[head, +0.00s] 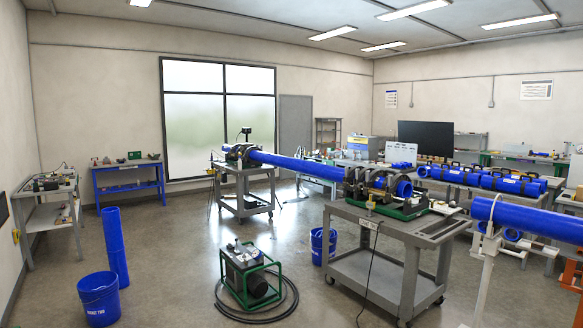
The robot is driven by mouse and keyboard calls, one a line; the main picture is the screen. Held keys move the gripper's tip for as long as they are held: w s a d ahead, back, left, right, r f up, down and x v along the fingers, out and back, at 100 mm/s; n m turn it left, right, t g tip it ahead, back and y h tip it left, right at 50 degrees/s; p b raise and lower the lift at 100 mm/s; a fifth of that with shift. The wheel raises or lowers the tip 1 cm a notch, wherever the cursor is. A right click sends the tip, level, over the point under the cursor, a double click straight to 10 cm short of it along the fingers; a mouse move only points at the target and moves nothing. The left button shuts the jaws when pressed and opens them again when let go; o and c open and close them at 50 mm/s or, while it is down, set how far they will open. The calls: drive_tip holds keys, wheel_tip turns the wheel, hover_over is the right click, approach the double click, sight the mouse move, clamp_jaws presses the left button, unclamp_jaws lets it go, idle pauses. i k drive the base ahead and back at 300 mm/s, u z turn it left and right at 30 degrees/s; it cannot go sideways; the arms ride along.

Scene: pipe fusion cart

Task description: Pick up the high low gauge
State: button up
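I cannot make out the high low gauge for certain; the small tools in this view are too small to tell apart. Small items lie on the grey cart (340,210) at the centre right, around the pipe fusion machine (405,208). Small items also lie on the grey side table (28,191) at the left and the blue workbench (108,190) by the back wall. My gripper is not in view.
A long blue pipe (300,166) spans from the far cart (232,173) to the near one. A green-framed machine (247,275) with a coiled black hose and a blue bucket (98,300) stand on the floor. Open floor lies between the left bucket and the machine.

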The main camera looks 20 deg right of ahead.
sight(370, 204)
drive_tip(key=z, duration=0.15)
drive_tip(key=i, duration=2.85)
drive_tip(key=z, duration=0.3)
drive_tip(key=i, duration=2.25)
drive_tip(key=z, duration=0.05)
